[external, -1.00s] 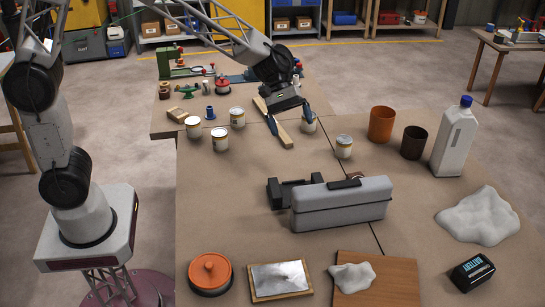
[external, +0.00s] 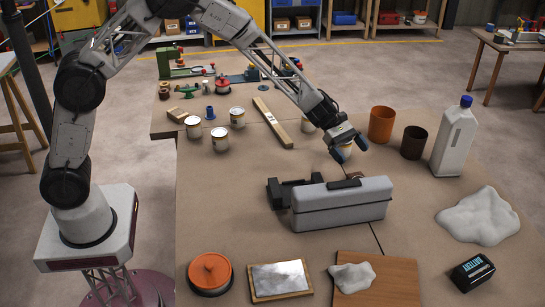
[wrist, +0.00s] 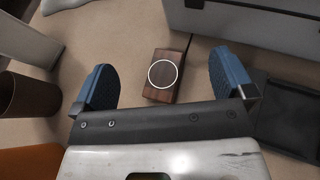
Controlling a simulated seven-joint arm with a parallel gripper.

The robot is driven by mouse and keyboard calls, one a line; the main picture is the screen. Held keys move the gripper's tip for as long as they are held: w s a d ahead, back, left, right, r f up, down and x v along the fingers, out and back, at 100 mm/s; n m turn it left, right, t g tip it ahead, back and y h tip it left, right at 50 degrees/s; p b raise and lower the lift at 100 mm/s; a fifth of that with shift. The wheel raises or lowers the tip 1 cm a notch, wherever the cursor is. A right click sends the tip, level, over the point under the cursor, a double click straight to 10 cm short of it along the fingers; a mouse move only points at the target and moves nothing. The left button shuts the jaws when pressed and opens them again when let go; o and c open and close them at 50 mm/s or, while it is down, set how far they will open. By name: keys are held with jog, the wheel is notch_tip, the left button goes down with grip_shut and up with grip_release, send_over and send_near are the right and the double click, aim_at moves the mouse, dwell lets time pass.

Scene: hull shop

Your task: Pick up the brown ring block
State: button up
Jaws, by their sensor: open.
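The brown ring block (wrist: 166,82) is a dark wood-brown block with a white ring on its top face. In the wrist view it lies on the tan table between my two blue fingertips, apart from both. In the external view the block (external: 342,184) shows only partly, behind the grey toolbox. My gripper (external: 350,149) is open and empty, pointing down above the table behind the toolbox. Its fingers (wrist: 160,75) are spread wider than the block in the wrist view.
The grey toolbox (external: 340,208) stands close in front of the block, with a black tray-like object (external: 282,192) at its left. An orange cup (external: 381,124), a brown cup (external: 414,143) and a white bottle (external: 455,138) stand to the right. A can (external: 344,151) is partly hidden by my gripper.

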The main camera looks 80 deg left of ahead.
jog(key=shift+w+a+f+n+t, duration=0.15)
jog(key=shift+w+a+f+n, duration=0.1)
jog(key=shift+w+f, duration=0.25)
jog(key=shift+w+a+f+n+t, duration=0.15)
jog(key=shift+w+f+n, duration=0.15)
jog(key=shift+f, duration=0.2)
jog(key=shift+f, duration=0.15)
jog(key=shift+f, duration=1.6)
jog(key=shift+f, duration=0.1)
